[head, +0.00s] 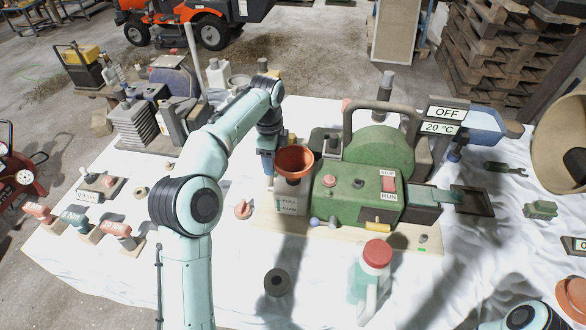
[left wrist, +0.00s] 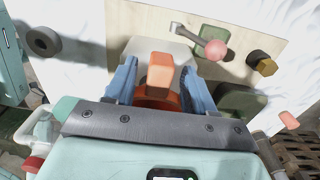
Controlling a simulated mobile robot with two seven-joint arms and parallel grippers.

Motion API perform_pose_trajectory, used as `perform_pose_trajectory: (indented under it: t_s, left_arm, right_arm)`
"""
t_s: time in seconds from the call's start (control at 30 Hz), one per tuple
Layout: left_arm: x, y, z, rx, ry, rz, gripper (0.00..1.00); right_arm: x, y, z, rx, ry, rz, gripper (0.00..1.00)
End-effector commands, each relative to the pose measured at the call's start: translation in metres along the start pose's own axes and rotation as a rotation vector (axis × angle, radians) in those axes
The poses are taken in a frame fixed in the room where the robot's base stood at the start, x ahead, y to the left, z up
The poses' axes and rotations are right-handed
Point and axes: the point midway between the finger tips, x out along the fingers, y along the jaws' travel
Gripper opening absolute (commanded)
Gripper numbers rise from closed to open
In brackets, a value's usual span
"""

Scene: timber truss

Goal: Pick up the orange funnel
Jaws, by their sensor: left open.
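My left gripper (head: 268,168) comes down at the funnel's left side. In the left wrist view, the left gripper (left wrist: 160,70) has its two blue fingers apart, with an orange part of the funnel (left wrist: 160,76) between them. Gaps show on both sides of this part. The lower part of the funnel is hidden behind my gripper's body. My right gripper is not seen.
The green machine (head: 350,199), with a wheel and buttons, stands right beside the funnel on a wooden board. A red-capped bottle (head: 376,256) and a dark ring (head: 277,282) are in front. Small handled tools (head: 80,219) lie at left.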

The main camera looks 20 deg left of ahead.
Motion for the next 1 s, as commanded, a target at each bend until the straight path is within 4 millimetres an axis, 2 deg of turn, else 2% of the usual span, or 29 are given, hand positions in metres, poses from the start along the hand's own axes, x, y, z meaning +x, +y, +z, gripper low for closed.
perform_pose_trajectory:
  t_s: [0.03,0.13,0.37,0.43,0.53,0.57,0.87,1.0]
  left_arm:
    - [0.016,0.003,0.001,0.000,-0.002,0.009,0.54]
    - [0.028,0.003,0.001,0.000,-0.001,0.006,0.54]
    - [0.028,0.001,0.001,-0.001,-0.001,0.002,0.54]
    - [0.028,0.001,0.001,0.000,-0.001,0.002,0.38]
    - [0.028,0.001,0.001,-0.001,-0.001,0.002,0.05]
    - [0.028,0.001,0.001,0.000,-0.001,0.002,0.00]
    - [0.025,0.001,0.001,0.000,0.000,0.000,0.00]
    - [0.006,-0.001,0.000,0.000,0.000,-0.003,0.00]
  right_arm:
    - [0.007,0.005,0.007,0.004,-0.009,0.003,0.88]
    - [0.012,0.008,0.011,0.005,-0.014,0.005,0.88]
    - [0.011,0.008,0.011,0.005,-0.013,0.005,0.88]
    - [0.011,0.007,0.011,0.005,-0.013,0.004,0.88]
    - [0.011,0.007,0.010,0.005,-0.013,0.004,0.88]
    - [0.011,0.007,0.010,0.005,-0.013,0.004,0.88]
    - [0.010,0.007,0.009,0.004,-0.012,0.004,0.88]
    - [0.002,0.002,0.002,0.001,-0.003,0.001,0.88]
